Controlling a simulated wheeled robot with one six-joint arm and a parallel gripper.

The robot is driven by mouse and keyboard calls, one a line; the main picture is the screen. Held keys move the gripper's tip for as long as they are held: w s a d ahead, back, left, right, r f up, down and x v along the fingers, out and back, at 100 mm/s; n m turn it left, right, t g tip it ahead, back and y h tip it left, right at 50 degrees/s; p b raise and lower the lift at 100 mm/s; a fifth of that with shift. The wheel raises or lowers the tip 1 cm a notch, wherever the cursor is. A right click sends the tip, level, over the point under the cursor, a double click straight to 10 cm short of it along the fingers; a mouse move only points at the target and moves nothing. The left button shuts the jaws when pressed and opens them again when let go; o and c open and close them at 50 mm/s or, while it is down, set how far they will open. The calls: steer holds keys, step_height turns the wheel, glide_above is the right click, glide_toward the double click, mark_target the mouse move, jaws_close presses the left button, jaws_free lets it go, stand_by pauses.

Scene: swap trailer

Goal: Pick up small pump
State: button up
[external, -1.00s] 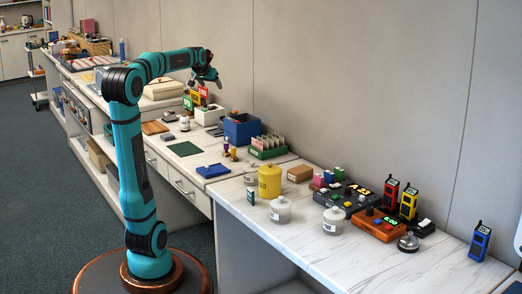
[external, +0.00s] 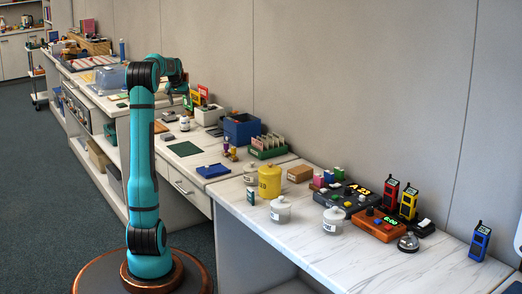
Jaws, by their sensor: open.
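I cannot pick out the small pump for certain in the external view; the things on the far counter are small and partly hidden by my arm. Small purple-and-yellow pieces (external: 229,151) stand upright near the blue bin, but I cannot tell what they are. My gripper (external: 180,88) is at the end of the folded forearm, over the far part of the counter, near the red, yellow and green signs (external: 196,97). It is open; its fingers are mostly hidden, and I see nothing held in it.
A blue bin (external: 238,133) and a green card rack (external: 268,153) stand by the wall. A yellow canister (external: 270,183), white jars (external: 280,211) and several handheld devices (external: 408,203) occupy the near counter. A clear bluish box (external: 112,77) stands far left.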

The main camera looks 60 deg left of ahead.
mark_target(184, 117)
steer(key=x, duration=1.4)
steer(key=shift+d+f, duration=0.2)
steer(key=shift+c, duration=0.4)
steer(key=c, duration=1.1)
steer(key=shift+r, duration=0.1)
steer(key=shift+c, duration=0.2)
